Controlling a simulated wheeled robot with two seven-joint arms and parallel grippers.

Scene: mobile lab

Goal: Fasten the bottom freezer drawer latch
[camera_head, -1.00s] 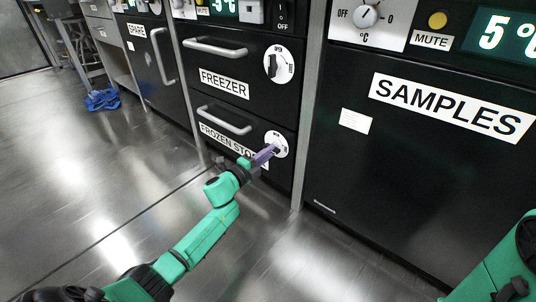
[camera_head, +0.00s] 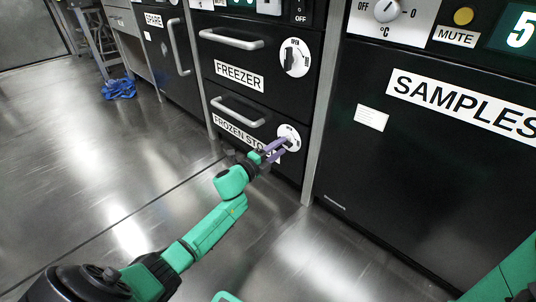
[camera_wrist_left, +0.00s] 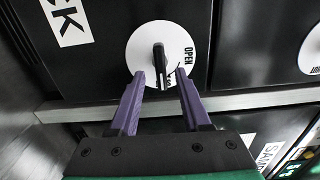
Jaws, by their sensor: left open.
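The bottom freezer drawer (camera_head: 232,116) is black, labelled FROZEN STOCK, and looks closed. Its latch is a round white dial (camera_head: 288,137) right of the label, with a black turning bar. In the left wrist view the bar (camera_wrist_left: 159,58) stands upright in the picture on the dial (camera_wrist_left: 137,45), with OPEN printed on the dial's right side. My left gripper (camera_head: 279,151) is open in front of the dial. Its purple fingers (camera_wrist_left: 160,77) lie either side of the bar's lower end; whether they touch it I cannot tell. My right gripper is out of view.
Above is the FREEZER drawer (camera_head: 240,56) with its own dial (camera_head: 294,57); part of a second dial (camera_wrist_left: 313,50) shows in the wrist view. The SAMPLES cabinet (camera_head: 420,170) stands right, past a grey post (camera_head: 326,105). The floor at left is clear up to a blue item (camera_head: 119,89).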

